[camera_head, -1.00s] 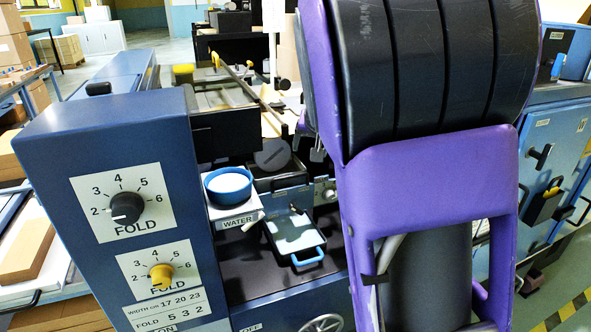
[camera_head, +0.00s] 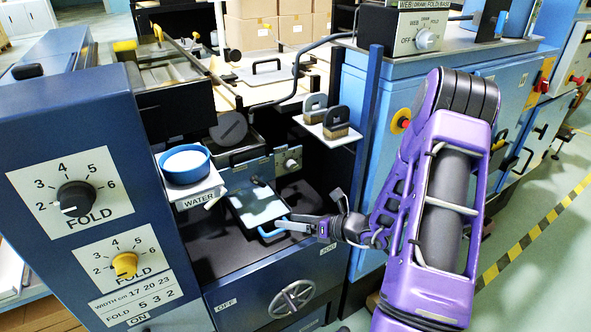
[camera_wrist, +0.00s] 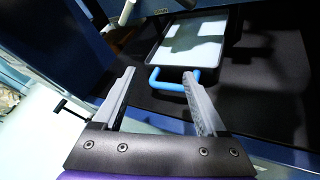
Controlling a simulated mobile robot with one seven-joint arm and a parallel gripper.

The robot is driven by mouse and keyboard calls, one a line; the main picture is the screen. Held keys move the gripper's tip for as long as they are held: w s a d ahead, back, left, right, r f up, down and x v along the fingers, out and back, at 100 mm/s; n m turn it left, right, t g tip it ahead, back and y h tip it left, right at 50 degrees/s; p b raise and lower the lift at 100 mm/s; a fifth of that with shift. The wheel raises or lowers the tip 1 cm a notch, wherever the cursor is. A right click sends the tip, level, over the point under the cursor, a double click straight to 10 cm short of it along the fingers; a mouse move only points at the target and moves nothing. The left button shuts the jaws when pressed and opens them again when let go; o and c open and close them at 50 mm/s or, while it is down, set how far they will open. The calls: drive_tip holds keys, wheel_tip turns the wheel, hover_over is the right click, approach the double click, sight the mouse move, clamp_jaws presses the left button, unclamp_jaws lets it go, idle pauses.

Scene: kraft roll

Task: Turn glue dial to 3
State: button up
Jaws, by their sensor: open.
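No dial in view carries a readable "glue" label. A small silver knob (camera_head: 291,164) sits on a plate behind the tray, its marks too small to read. A black dial (camera_head: 75,198) and a yellow dial (camera_head: 125,265), both labelled FOLD with numbers 2 to 6, are on the blue panel at left; the black one's pointer is toward 2. A dark tray (camera_head: 256,206) with a pale sheet-like content has a blue handle, also in the wrist view (camera_wrist: 175,82). My gripper (camera_head: 281,227) is open at this handle, which shows between and just beyond the fingertips (camera_wrist: 160,78).
A blue-rimmed bowl (camera_head: 185,164) stands on the WATER shelf left of the tray. Two brushes (camera_head: 326,116) stand on a small shelf behind. A handwheel (camera_head: 292,299) is on the front below. A blue cabinet (camera_head: 375,130) stands right of the tray.

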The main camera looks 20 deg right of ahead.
drive_tip(key=d+r+m+t+h, duration=0.3)
drive_tip(key=d+m+t+h, duration=0.35)
drive_tip(key=d+m, duration=0.5)
drive_tip(key=m+b, duration=0.2)
approach(293, 168)
drive_tip(key=shift+t, duration=0.25)
drive_tip(key=w, duration=0.3)
drive_tip(key=w+a, duration=0.1)
drive_tip(key=w, duration=0.5)
drive_tip(key=shift+w+a+f, duration=0.1)
drive_tip(key=shift+a+f, duration=0.15)
drive_tip(key=shift+f, duration=0.05)
drive_tip(key=shift+n, duration=0.25)
clamp_jaws()
